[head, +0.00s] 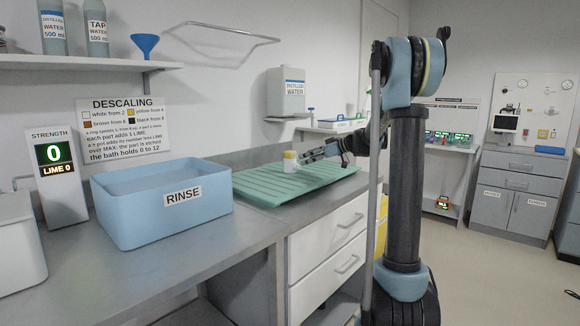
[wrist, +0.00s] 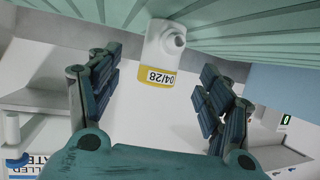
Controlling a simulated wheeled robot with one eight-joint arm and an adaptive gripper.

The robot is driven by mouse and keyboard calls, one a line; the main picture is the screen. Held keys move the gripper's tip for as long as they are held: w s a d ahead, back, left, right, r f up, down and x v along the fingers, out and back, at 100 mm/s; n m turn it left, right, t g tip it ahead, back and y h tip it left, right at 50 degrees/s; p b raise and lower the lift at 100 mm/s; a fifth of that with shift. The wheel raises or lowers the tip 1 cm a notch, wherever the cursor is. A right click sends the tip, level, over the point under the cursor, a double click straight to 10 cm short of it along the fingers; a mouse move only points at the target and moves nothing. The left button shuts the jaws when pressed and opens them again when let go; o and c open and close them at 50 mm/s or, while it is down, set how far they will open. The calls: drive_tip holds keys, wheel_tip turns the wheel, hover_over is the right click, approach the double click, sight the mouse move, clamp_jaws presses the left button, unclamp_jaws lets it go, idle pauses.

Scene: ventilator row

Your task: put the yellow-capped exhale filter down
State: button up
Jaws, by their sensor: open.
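The yellow-capped exhale filter (head: 290,164) stands upright on the green ribbed drain mat (head: 262,188) in the head view, white body below and yellow cap on top. In the wrist view the filter (wrist: 163,42) appears upside down against the mat (wrist: 245,25), with a label reading 04/28 on its yellow band. My gripper (head: 306,155) is just right of the filter in the head view. In the wrist view my gripper (wrist: 160,75) has its fingers spread wide, one on each side of the filter, with visible gaps and no contact.
A blue RINSE bin (head: 160,205) stands left of the mat. A strength display (head: 57,175) reads 0, LIME 0. A distilled water container (head: 287,92) is on the wall behind. The mat around the filter is bare.

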sight(291, 162)
drive_tip(key=x, duration=0.9)
drive_tip(key=shift+w+a+f, duration=0.1)
drive_tip(key=shift+a, duration=0.3)
drive_tip(key=shift+c, duration=0.6)
drive_tip(key=c, duration=1.2)
drive_tip(key=shift+o, duration=0.2)
